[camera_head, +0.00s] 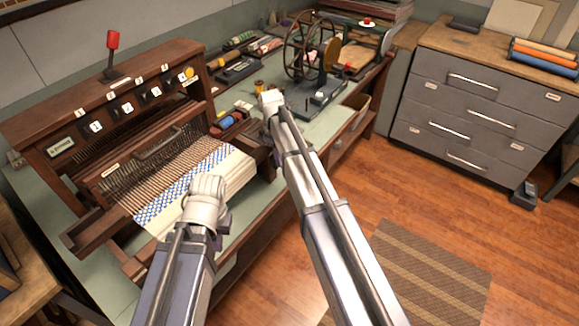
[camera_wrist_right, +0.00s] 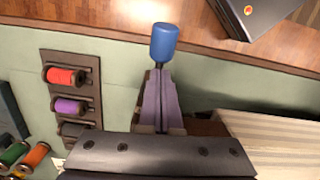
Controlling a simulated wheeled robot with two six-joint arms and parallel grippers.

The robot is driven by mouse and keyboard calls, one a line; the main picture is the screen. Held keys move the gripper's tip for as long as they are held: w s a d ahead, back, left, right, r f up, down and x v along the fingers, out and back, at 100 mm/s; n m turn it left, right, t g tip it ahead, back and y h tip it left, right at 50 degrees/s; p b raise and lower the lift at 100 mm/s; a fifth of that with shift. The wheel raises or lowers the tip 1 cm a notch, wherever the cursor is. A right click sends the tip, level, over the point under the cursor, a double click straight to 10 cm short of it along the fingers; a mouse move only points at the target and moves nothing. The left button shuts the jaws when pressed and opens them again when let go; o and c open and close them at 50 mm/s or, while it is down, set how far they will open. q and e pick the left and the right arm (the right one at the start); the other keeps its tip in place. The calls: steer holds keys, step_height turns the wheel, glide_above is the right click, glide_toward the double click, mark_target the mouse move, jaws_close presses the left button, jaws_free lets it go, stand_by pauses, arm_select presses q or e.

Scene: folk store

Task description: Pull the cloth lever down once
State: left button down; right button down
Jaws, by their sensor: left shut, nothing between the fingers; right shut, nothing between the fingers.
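A lever with a blue grip (camera_wrist_right: 164,42) shows in the right wrist view, just beyond my right gripper (camera_wrist_right: 158,80). The gripper is shut and empty, its narrow fingers pointing at the blue grip; I cannot tell whether they touch it. In the head view my right arm reaches the loom's right end and hides this lever. Woven blue-and-white cloth (camera_head: 185,185) lies on the wooden loom (camera_head: 60,125). My left gripper (camera_head: 207,190) is over the cloth, shut, its fingertips mostly hidden by the wrist. Another lever with a red grip (camera_head: 113,40) stands upright on the loom's top.
A spinning wheel (camera_head: 310,50) and several thread spools stand on the green bench right of the loom. A spool rack (camera_wrist_right: 72,100) is left of my right gripper in the wrist view. A grey drawer cabinet (camera_head: 480,110) stands further right. The wood floor is open around the striped rug (camera_head: 425,275).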

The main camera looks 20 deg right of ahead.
steer(key=shift+r, duration=0.1)
step_height(320, 180, up, 8)
steer(key=p, duration=0.7)
steer(key=shift+w+a+f+p, duration=0.2)
steer(key=shift+w+a+p, duration=0.05)
steer(key=shift+p, duration=0.15)
stand_by(0.6)
steer(key=s+a+m, duration=0.2)
steer(key=s+a, duration=0.3)
steer(key=s, duration=0.8)
steer(key=s+a+f+m+b, duration=0.1)
steer(key=s+a, duration=0.5)
steer(key=s, duration=0.7)
steer(key=shift+s+f+m+t, duration=0.2)
steer(key=shift+m+t, duration=0.1)
steer(key=shift+m, duration=0.6)
